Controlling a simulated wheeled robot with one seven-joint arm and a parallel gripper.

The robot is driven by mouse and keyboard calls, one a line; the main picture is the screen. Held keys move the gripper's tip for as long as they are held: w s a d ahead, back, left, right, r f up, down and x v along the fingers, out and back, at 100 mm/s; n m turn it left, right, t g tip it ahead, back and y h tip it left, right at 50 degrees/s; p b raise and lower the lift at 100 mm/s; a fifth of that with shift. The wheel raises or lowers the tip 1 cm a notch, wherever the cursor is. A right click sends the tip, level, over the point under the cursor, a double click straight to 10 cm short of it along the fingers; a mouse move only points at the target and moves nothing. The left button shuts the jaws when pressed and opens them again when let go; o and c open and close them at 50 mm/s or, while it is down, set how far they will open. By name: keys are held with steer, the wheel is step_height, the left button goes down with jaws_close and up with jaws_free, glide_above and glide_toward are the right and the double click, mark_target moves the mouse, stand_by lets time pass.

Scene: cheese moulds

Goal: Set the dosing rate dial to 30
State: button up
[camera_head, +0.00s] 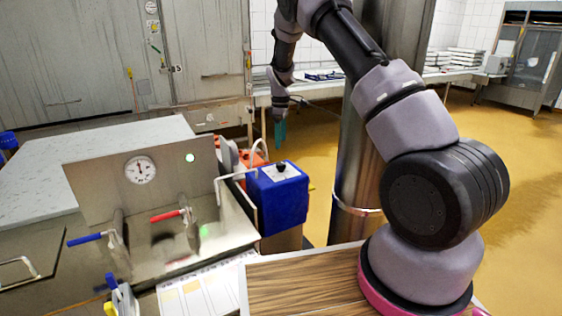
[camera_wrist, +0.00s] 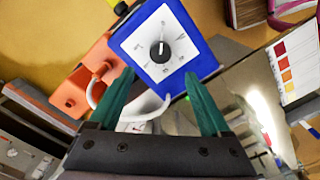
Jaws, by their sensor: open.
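The dosing rate dial is a black round knob (camera_wrist: 159,51) on a white square scale plate (camera_wrist: 140,43). It sits on the face of a blue box (camera_wrist: 205,62), near the top of the wrist view. The printed numbers are too small to read surely. In the head view the blue box (camera_head: 283,208) stands right of the steel panel, with the black knob (camera_head: 281,168) on top. My gripper (camera_wrist: 158,82) is open and empty, its green fingers pointing toward the dial and apart from it. In the head view my gripper (camera_head: 280,133) hangs above and beyond the box.
A white tube (camera_wrist: 97,92) loops beside the blue box, near an orange container (camera_wrist: 80,92). A steel panel with a round gauge (camera_head: 140,169), a red-handled lever (camera_head: 167,216) and a blue-handled lever (camera_head: 86,239) stands to the left. A colour chart (camera_head: 200,296) lies in front.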

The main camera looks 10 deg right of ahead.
mark_target(281, 163)
step_height(281, 163, down, 10)
steer(key=shift+f, duration=0.1)
jaws_close()
stand_by(0.5)
steer(key=shift+m, duration=0.4)
steer(key=m, duration=0.2)
steer(key=shift+m, duration=0.4)
steer(key=m, duration=0.9)
steer(key=shift+m, duration=1.6)
